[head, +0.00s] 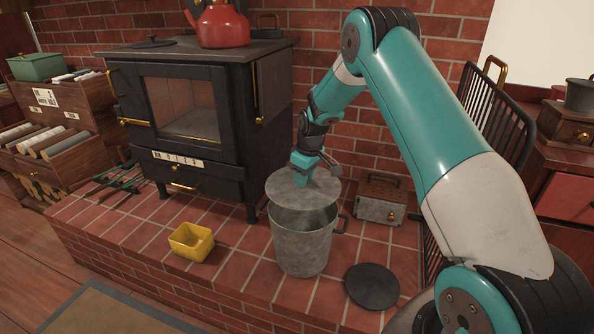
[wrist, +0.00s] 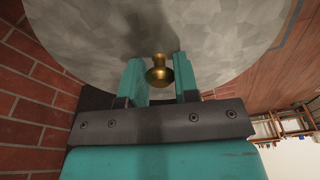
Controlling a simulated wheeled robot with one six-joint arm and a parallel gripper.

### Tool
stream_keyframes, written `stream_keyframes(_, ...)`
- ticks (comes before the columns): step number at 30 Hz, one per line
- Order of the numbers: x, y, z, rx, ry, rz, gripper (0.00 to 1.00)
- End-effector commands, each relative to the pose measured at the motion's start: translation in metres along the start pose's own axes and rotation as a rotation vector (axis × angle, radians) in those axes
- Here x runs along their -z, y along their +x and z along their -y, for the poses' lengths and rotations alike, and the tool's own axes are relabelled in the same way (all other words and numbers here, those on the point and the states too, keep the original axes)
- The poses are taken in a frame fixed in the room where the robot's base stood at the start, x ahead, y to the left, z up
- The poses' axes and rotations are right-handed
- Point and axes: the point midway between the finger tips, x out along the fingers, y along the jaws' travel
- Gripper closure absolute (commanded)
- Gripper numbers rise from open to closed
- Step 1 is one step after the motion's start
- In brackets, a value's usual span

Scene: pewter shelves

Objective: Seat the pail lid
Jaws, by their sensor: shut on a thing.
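The grey metal pail (head: 300,248) stands upright on the brick hearth, its dark opening partly showing. The round grey pail lid (head: 290,193) is held just above the pail, apart from its rim at the front. It also shows large in the wrist view (wrist: 215,35), with a brass knob (wrist: 159,72) between my fingers. My gripper (head: 308,178) is above the lid and shut on its knob; its fingertips also show in the wrist view (wrist: 158,82). The far side of the pail's rim is hidden by the lid.
A black stove (head: 195,115) with a red kettle (head: 221,25) stands behind left. A yellow bin (head: 191,242) is left of the pail, a dark round disc (head: 372,287) at front right, and a metal box (head: 380,200) behind right. Bare brick hearth lies between them.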

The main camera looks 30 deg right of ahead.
Motion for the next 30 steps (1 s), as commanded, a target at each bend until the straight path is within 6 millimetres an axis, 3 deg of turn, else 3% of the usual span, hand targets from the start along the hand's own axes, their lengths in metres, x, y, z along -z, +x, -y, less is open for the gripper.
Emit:
stream_keyframes(8,-0.002,0.017,0.001,0.0,-0.001,0.0,1.0)
stream_keyframes(19,-0.009,0.054,-0.001,-0.001,0.002,-0.001,1.0)
stream_keyframes(30,-0.01,0.064,-0.001,-0.001,0.002,-0.001,1.0)
